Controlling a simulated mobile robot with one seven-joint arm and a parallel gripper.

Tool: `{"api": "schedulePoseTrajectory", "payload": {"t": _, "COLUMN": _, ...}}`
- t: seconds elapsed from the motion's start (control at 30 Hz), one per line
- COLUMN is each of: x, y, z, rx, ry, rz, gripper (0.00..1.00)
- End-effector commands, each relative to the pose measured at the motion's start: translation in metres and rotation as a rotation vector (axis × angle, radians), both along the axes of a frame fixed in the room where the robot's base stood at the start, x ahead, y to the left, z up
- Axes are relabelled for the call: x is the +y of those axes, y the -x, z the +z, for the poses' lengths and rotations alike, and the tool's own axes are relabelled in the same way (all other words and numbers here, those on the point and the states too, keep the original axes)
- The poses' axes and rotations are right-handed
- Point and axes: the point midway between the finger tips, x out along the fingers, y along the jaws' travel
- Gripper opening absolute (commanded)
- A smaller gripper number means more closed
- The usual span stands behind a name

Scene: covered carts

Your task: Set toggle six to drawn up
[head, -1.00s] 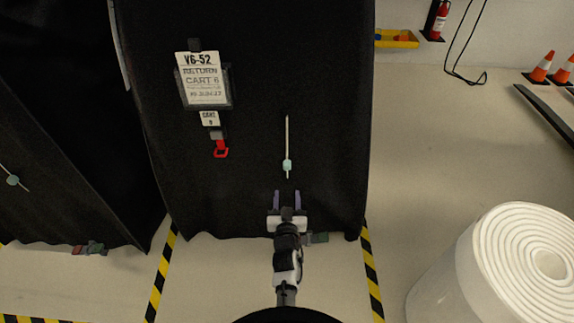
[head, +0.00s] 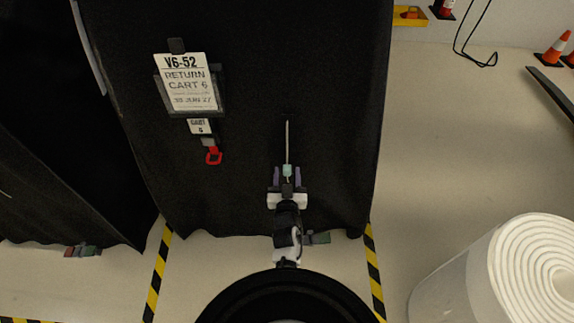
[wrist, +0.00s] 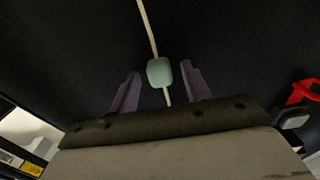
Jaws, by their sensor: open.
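The toggle (head: 287,171) is a small pale green bead on a light cord (head: 287,140) that hangs down the black cover of the cart tagged "Return Cart 6". My gripper (head: 287,177) is open, with its two purple fingers either side of the toggle in the head view. In the wrist view the toggle (wrist: 160,72) sits between and slightly beyond the fingertips, with clear gaps on both sides. The cord runs up from it, and a short tail hangs below. The fingers do not appear to touch it.
The cart's black cover (head: 330,80) carries a tag (head: 187,82) and a red hook (head: 213,156) left of the cord. Another covered cart (head: 60,150) stands at left.

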Motion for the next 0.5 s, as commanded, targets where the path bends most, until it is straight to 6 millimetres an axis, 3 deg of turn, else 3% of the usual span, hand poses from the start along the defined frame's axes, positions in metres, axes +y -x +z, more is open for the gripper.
{"api": "schedulePoseTrajectory", "payload": {"t": 0.33, "x": 0.0000, "y": 0.0008, "z": 0.0000, "rx": 0.000, "ry": 0.000, "rz": 0.000, "gripper": 0.47}}
{"api": "schedulePoseTrajectory", "payload": {"t": 0.5, "x": 0.0000, "y": 0.0007, "z": 0.0001, "rx": 0.000, "ry": 0.000, "rz": 0.000, "gripper": 0.25}}
